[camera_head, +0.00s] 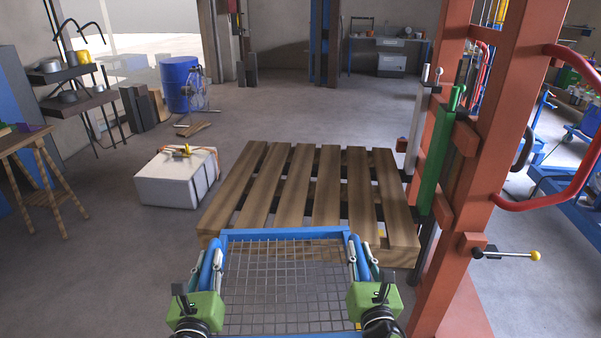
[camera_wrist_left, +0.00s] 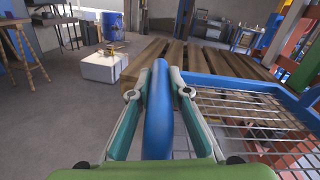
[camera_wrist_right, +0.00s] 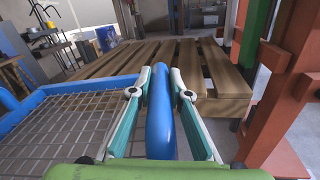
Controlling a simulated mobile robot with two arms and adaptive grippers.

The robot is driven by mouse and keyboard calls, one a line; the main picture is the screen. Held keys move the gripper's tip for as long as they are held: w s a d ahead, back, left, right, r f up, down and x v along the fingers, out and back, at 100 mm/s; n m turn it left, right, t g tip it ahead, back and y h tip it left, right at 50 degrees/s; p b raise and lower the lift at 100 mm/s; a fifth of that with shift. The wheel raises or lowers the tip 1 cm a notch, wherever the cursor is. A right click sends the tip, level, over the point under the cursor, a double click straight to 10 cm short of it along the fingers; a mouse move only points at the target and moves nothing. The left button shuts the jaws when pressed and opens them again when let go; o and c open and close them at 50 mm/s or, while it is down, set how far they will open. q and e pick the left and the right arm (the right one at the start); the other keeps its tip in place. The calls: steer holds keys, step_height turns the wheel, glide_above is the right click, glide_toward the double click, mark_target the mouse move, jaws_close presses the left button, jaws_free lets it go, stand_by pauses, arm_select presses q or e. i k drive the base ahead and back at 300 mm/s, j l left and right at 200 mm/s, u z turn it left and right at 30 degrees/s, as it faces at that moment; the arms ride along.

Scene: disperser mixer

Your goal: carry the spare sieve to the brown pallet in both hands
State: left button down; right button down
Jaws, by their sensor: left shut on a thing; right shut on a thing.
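The spare sieve (camera_head: 285,234) is a blue rectangular frame with a wire mesh, held level between my two grippers at the bottom of the head view. My left gripper (camera_head: 211,262) is shut on the sieve's left blue handle (camera_wrist_left: 158,105). My right gripper (camera_head: 361,260) is shut on its right blue handle (camera_wrist_right: 160,110). The brown pallet (camera_head: 318,190) lies on the floor straight ahead, its slats bare. In the head view the sieve's far edge overlaps the pallet's near edge. I cannot tell the height between them.
A white box (camera_head: 165,184) with a yellow-handled thing on top stands left of the pallet. A red-orange steel frame (camera_head: 468,180) with a green post (camera_head: 437,160) rises close on the right. A blue drum (camera_head: 181,84) stands farther back.

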mark_target(311, 197)
steer(key=i, duration=0.9)
steer(key=i+z, duration=0.2)
steer(key=i+j+z, duration=0.15)
steer(key=i, duration=0.25)
